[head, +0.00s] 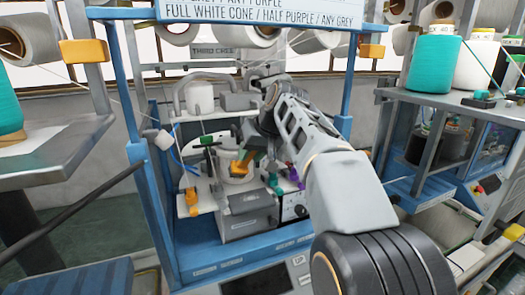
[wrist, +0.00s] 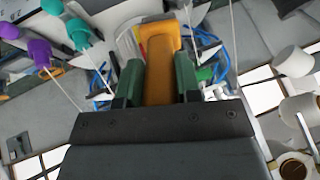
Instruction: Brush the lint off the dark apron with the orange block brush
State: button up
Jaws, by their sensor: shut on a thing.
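The orange block brush (head: 241,167) is held in my gripper (head: 249,157), over the middle of the blue-framed knitting machine. In the wrist view, the brush's orange body (wrist: 160,68) stands between the two green finger pads of my gripper (wrist: 160,85), which are shut on it. The brush's bristles cannot be made out. The brush is close to a white round part in the head view, but I cannot tell whether they touch. A dark grey panel (head: 246,203) sits below the brush; I cannot tell for sure whether it is the apron. No lint can be made out.
Blue posts (head: 158,200) frame the machine at the sides. Teal and purple pieces (head: 275,185) lie right of the brush, and an orange part (head: 192,202) is at its left. Threads run down near the brush. A shelf with cones (head: 433,64) stands at right.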

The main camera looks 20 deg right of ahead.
notch_tip(320, 180, down, 2)
jog(key=shift+a, duration=0.1)
notch_tip(320, 180, down, 6)
jog(key=b, duration=0.4)
jog(key=shift+r, duration=0.2)
jog(key=d+p, duration=0.1)
jog(key=d, duration=0.6)
jog(key=shift+s+d, duration=0.1)
jog(key=shift+a+b, duration=0.45)
jog(key=shift+a, duration=3)
notch_tip(320, 180, up, 6)
jog(key=p, duration=0.4)
jog(key=shift+a, duration=0.1)
jog(key=shift+r, duration=1)
jog(key=shift+f, duration=0.1)
